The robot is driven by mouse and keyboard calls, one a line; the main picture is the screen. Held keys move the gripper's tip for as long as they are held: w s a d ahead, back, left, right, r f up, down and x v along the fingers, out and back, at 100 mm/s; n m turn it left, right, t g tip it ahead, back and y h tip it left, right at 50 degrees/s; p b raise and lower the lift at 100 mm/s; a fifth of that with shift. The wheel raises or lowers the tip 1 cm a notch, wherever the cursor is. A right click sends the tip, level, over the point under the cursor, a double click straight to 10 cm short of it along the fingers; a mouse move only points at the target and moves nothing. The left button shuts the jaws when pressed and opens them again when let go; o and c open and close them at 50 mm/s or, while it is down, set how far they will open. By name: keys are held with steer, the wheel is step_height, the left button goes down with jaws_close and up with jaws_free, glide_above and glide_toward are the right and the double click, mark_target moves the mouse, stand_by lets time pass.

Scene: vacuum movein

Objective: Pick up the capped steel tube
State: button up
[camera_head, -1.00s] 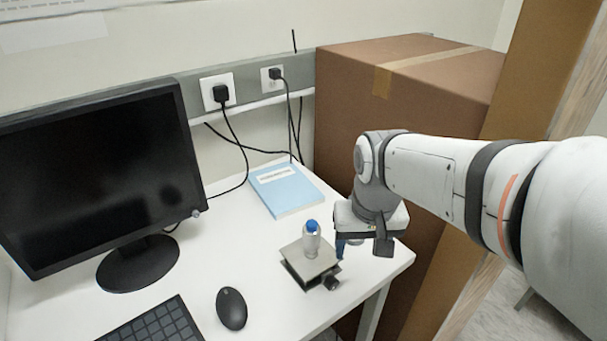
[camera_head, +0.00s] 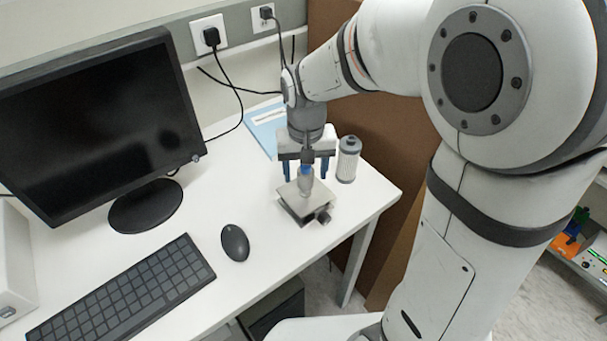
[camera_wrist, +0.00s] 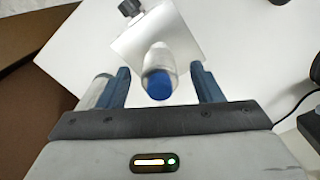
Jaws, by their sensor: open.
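The capped steel tube (camera_head: 306,184) stands upright on the square plate of a small lab jack (camera_head: 300,208). Its blue cap points up; the cap partly overlaps my gripper in the head view. My gripper (camera_head: 305,175) points down over the tube, its two blue fingers open on either side of it. In the wrist view the tube (camera_wrist: 158,60) lies between the open fingers of my gripper (camera_wrist: 160,70), with a gap on each side. I see no contact; the exact height of the fingertips along the tube is hard to tell.
A ribbed, grey-capped canister (camera_head: 348,160) stands close to the right of my gripper. It also shows beside the left finger in the wrist view (camera_wrist: 97,92). A blue book (camera_head: 262,135) lies behind. The mouse (camera_head: 235,243), keyboard (camera_head: 125,293) and monitor (camera_head: 95,125) are left.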

steer(key=shift+f, duration=0.55)
steer(key=c, duration=1.2)
steer(key=shift+o, duration=0.2)
